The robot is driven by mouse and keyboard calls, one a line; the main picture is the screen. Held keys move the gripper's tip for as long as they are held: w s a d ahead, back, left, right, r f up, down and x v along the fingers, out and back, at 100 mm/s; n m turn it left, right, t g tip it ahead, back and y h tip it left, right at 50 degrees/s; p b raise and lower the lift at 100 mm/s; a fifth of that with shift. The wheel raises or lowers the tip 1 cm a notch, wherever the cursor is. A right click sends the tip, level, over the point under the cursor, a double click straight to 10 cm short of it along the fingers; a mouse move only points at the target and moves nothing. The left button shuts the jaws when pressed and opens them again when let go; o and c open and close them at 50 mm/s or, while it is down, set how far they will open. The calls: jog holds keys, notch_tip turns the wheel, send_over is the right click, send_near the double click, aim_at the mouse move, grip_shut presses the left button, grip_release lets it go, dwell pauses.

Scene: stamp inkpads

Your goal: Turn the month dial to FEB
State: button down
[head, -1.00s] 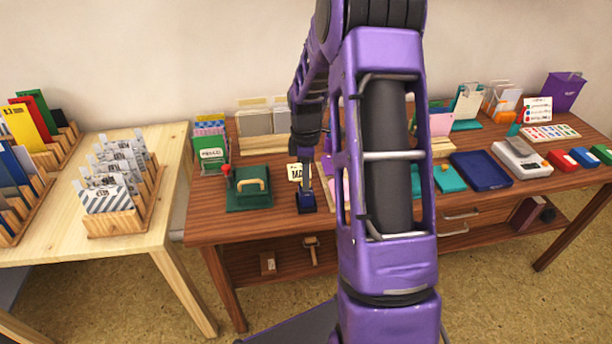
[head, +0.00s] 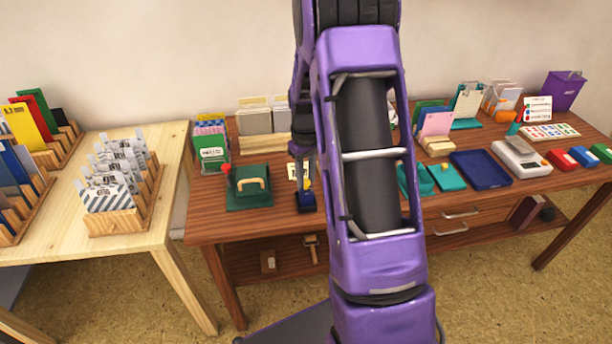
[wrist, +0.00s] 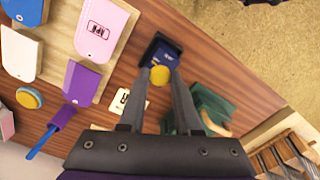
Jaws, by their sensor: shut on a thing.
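The month dial looks to be the small dark blue block with a yellow knob (wrist: 159,76). The block (head: 306,202) stands near the front edge of the brown table, and its body (wrist: 165,53) also shows in the wrist view. My gripper (wrist: 160,74) has its two fingers on either side of the yellow knob and is shut on it. In the head view my arm partly hides the gripper. A small cream card (wrist: 122,102) with dark print stands beside the block; its letters are too small or covered to read. I cannot read a month on the dial.
A green box with a tan handle (head: 252,185) and a red knob stands just left of the block. A blue tray (head: 480,170) and a scale lie farther right. Table front is clear.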

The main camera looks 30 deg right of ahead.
aim_at(306, 181)
jog(key=shift+m, duration=1.1)
jog(key=c, duration=0.6)
grip_release()
notch_tip(306, 181, up, 17)
jog(key=p, duration=0.2)
jog(key=shift+r, duration=0.2)
